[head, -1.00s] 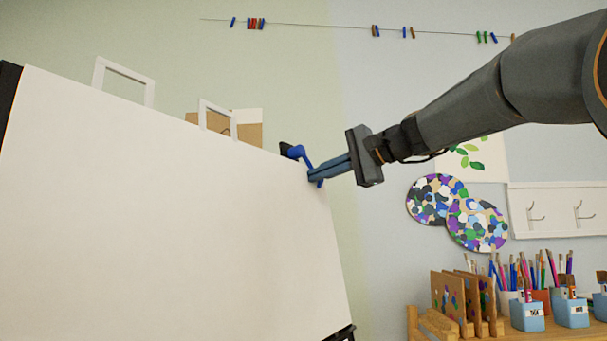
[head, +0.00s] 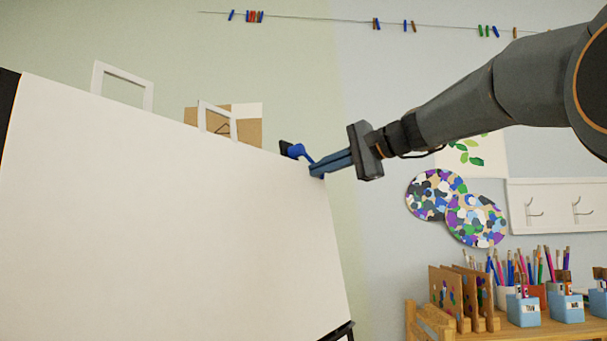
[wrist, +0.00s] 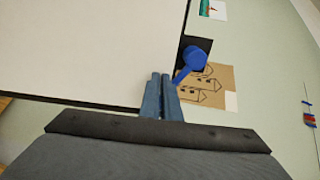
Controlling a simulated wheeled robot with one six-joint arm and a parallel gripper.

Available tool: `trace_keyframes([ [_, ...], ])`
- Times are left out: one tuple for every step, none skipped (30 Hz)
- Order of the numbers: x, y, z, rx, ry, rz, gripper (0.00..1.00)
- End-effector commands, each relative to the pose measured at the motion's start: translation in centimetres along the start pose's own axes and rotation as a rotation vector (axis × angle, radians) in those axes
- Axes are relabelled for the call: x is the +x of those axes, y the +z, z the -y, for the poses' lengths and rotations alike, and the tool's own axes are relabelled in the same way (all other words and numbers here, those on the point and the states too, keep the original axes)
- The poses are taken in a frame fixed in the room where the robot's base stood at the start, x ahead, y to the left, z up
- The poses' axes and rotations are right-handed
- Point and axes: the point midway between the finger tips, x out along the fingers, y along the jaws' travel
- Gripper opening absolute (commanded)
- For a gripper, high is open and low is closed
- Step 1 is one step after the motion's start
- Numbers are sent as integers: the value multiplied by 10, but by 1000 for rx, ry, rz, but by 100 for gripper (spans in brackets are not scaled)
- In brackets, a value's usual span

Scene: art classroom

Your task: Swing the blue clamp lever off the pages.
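The blue clamp lever (head: 298,151) sits on a dark clamp (head: 285,148) at the top right corner of the large white pages (head: 170,200). In the wrist view the lever (wrist: 194,59) slants from its round head down to the tip of one finger, beside the pages' edge. My gripper (head: 314,171) is at that corner, its blue-grey fingers (wrist: 161,80) close together and touching or almost touching the lever's lower end. The fingers partly hide that end in the head view. I see nothing clearly between them.
Two white frames (head: 150,98) and a brown card (head: 250,133) stand behind the pages' top edge. A wooden shelf (head: 570,330) with brush pots is at the lower right. The wall side right of the pages is open below my arm.

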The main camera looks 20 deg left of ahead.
Motion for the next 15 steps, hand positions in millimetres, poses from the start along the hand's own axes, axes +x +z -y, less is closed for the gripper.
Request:
trace_keyframes([
  [1,-2,1,2,0,-2,0],
  [1,-2,2,2,0,-2,0],
  [1,-2,3,2,0,-2,0],
  [1,-3,4,2,-1,-2,0],
  [1,-4,6,2,-1,-2,0],
  [1,-4,8,2,-1,-2,0],
  [1,-5,9,1,-1,-2,0],
  [1,-5,10,1,-2,-2,0],
  [1,-6,12,1,-2,-2,0],
  [1,-6,13,1,-2,-2,0],
  [1,-7,14,1,-2,-2,0],
  [1,-8,15,1,-2,-2,0],
  [1,-8,16,1,-2,-2,0],
  [1,-9,17,1,-2,-2,0],
  [1,-9,17,1,-2,-2,0],
])
